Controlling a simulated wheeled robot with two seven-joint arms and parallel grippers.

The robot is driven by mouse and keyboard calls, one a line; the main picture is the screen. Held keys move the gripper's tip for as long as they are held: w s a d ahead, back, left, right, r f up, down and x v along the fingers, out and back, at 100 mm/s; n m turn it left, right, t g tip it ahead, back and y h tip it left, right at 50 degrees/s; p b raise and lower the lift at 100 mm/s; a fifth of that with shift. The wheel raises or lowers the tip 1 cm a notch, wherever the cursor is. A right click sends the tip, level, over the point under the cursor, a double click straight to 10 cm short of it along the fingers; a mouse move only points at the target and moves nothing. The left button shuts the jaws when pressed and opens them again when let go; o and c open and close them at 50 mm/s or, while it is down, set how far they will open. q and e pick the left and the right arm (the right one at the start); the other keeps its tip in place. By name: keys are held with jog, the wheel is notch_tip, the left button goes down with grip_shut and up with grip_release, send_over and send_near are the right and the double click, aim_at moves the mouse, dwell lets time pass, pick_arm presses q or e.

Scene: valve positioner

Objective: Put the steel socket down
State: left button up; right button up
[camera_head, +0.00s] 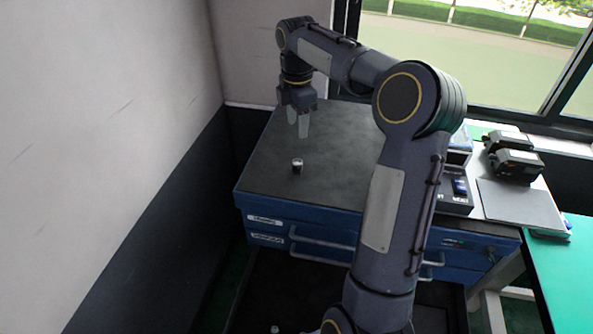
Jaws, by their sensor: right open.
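The steel socket (297,166) is a small dark and silver cylinder standing upright on the dark top of the blue tool cabinet (262,185). My right gripper (303,126) points down above and behind the socket, with its pale fingers apart from it. The gripper is open and nothing shows between its fingers. My left gripper is not in the view.
My right arm crosses the view and hides part of the cabinet top. A device with a blue switch (460,187) stands at the cabinet's right. Dark devices (514,162) and a grey plate (520,204) lie farther right. The cabinet top around the socket is clear.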

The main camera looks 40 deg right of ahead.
jog(key=s+a+r+m+t, duration=0.3)
jog(key=s+a+m, duration=0.4)
jog(key=s+a, duration=0.45)
jog(key=s+a+f+m+t+y, duration=0.1)
jog(key=s+a+f+m+y, duration=0.1)
jog(key=s, duration=0.5)
jog(key=s+a+f+m+t+y, duration=0.1)
jog(key=s+a+f+m, duration=0.4)
jog(key=s+a+m, duration=0.2)
jog(key=shift+m+t+y, duration=0.3)
jog(key=shift+m+y, duration=0.1)
jog(key=shift+m, duration=0.1)
jog(key=shift+s+f, duration=0.1)
